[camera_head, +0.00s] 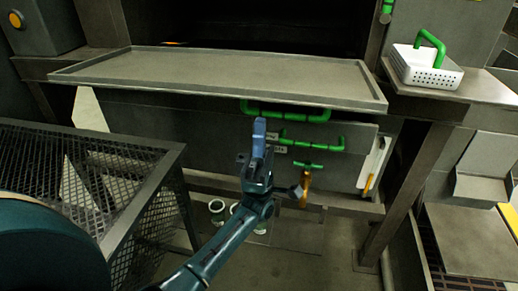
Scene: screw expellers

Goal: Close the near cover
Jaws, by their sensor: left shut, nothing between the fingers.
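A wide grey panel (230,68) with a raised rim lies flat across the machine front, its near edge facing me. I take it for the near cover, though I cannot be sure. A green bar handle (300,115) shows just under its near edge. My left gripper (259,123) is shut and empty, pointing up, close to the left end of this handle in the picture. I cannot tell whether it touches the handle. My right gripper is out of view.
Smaller green handles (322,143) are on the machine front below, with an orange-handled valve (305,187). A mesh-sided frame (110,185) stands at left. A white perforated basket (425,70) with a green handle sits on the right ledge. White-rimmed round items lie on the floor.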

